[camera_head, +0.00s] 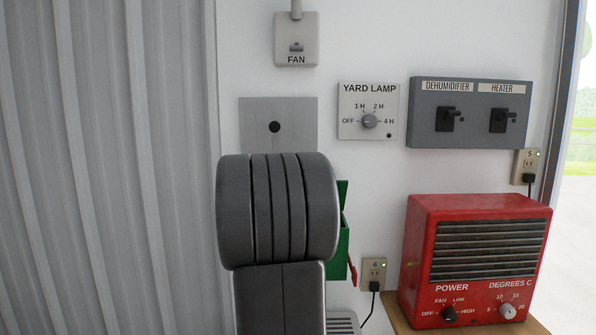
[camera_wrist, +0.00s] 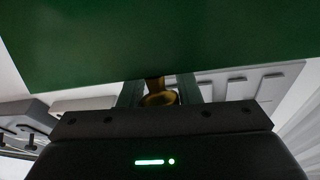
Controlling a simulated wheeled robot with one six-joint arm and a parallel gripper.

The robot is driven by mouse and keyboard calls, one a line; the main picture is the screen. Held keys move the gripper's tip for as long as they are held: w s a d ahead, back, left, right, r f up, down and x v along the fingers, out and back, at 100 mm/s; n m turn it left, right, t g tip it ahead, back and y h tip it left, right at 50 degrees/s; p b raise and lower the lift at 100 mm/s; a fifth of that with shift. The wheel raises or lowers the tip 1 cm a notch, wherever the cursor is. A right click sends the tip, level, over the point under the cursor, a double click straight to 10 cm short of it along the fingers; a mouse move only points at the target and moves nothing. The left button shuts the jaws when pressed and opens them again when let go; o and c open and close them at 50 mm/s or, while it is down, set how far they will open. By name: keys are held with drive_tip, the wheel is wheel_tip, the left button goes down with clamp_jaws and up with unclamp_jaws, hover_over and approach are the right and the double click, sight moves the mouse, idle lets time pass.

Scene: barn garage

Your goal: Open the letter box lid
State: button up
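The green letter box (camera_head: 342,240) shows only as a strip in the head view, with a red flag (camera_head: 351,271) on its right side. My own arm hides most of it. A narrow green part (camera_head: 342,192) stands above the strip; I cannot tell whether it is the lid. In the wrist view a large green panel (camera_wrist: 160,40) of the box fills the top. A brass-coloured knob (camera_wrist: 158,99) sits below its edge, between the two fingers of my gripper (camera_wrist: 160,94). The fingers close on the knob from both sides, with no clear gap. My gripper is hidden in the head view.
A red heater (camera_head: 475,260) stands on a wooden surface (camera_head: 400,318) at the right. A socket with a plug (camera_head: 374,272) is just right of the box. Above are the yard lamp dial (camera_head: 369,112) and a grey switch panel (camera_head: 470,113). Ribbed metal (camera_head: 100,170) covers the left.

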drive_tip(key=shift+o, duration=0.5)
drive_tip(key=shift+w+a+f, duration=0.1)
drive_tip(key=shift+w+f, duration=0.15)
drive_tip(key=shift+f, duration=0.25)
drive_tip(key=b+v, duration=0.3)
drive_tip(key=v, duration=1)
drive_tip(key=shift+s+r, duration=0.3)
drive_tip(key=shift+s, duration=0.2)
drive_tip(key=shift+w+a, duration=0.1)
drive_tip(key=p+x, duration=0.3)
drive_tip(key=x, duration=1.1)
drive_tip(key=shift+f, duration=0.15)
